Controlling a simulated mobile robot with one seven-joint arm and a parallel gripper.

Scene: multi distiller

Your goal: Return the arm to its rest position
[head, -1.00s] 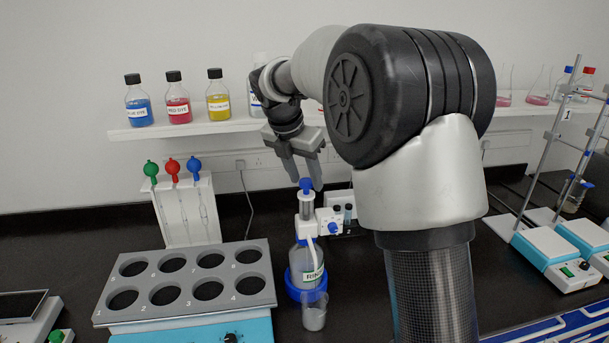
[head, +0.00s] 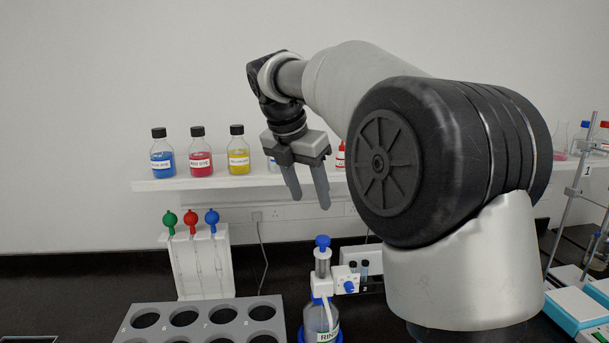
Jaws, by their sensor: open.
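My gripper (head: 308,190) is open and empty, with its two grey fingers pointing down and apart. In the head view it hangs in the air above the blue-capped dispenser bottle (head: 321,316), clear of it. It overlaps the wall shelf in the picture and partly hides a bottle there. My arm is bent, with its large elbow at the right of the picture hiding part of the shelf and bench behind it.
A white shelf (head: 190,184) holds blue (head: 162,160), red (head: 200,161) and yellow (head: 238,159) dye bottles. A pipette stand (head: 200,265) and a grey rack with holes (head: 205,325) stand on the dark bench. Hotplates and metal stands (head: 578,205) are at the right.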

